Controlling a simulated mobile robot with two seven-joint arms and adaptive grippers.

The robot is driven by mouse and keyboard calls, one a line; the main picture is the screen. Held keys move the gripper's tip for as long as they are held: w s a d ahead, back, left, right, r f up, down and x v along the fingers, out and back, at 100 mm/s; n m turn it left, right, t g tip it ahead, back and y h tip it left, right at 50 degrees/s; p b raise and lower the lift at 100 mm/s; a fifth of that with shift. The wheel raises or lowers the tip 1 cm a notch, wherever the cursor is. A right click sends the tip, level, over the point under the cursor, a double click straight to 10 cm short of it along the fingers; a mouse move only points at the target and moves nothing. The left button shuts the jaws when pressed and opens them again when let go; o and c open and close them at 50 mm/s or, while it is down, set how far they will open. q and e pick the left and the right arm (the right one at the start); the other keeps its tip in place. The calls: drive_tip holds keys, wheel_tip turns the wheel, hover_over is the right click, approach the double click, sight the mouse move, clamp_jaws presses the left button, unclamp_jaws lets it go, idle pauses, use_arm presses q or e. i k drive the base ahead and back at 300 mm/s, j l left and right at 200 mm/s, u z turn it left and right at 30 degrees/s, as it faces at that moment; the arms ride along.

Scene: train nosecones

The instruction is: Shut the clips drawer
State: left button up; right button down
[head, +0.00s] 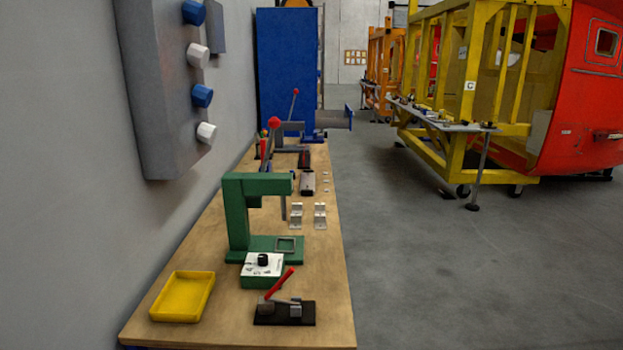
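A tall blue cabinet (287,70) stands behind the far end of the workbench. A grey drawer-like box (331,118) sticks out to the right of it at about bench height, with a blue panel (349,118) at its outer end. It looks like a drawer standing open; I cannot read any label that names it as the clips drawer. Its inside cannot be made out from here. Neither of my grippers is in view.
A long wooden workbench (322,262) runs along the left wall, bearing a green press (238,215), a yellow tray (182,297), a red-handled clamp (285,310) and small metal parts. Open grey floor (430,270) lies right of it. A yellow frame (440,165) holds a red nosecone (580,110).

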sight(324, 119)
drive_tip(key=i+l+z, duration=0.3)
drive_tip(key=l, duration=0.35)
drive_tip(key=i+l+z, duration=0.35)
drive_tip(key=l, duration=0.2)
drive_tip(key=i+l+z, duration=0.3)
drive_tip(key=l, duration=0.2)
drive_tip(key=i+u, duration=0.25)
drive_tip(key=i, duration=0.2)
drive_tip(key=i+l+u, duration=0.2)
drive_tip(key=i, duration=0.25)
drive_tip(key=i+l+u, duration=0.25)
drive_tip(key=i, duration=0.85)
drive_tip(key=i+u, duration=0.15)
drive_tip(key=i, duration=1.1)
drive_tip(key=i+l+u, duration=0.15)
drive_tip(key=i, duration=0.5)
drive_tip(key=i+l, duration=0.1)
drive_tip(key=i, duration=0.5)
drive_tip(key=j+u, duration=0.05)
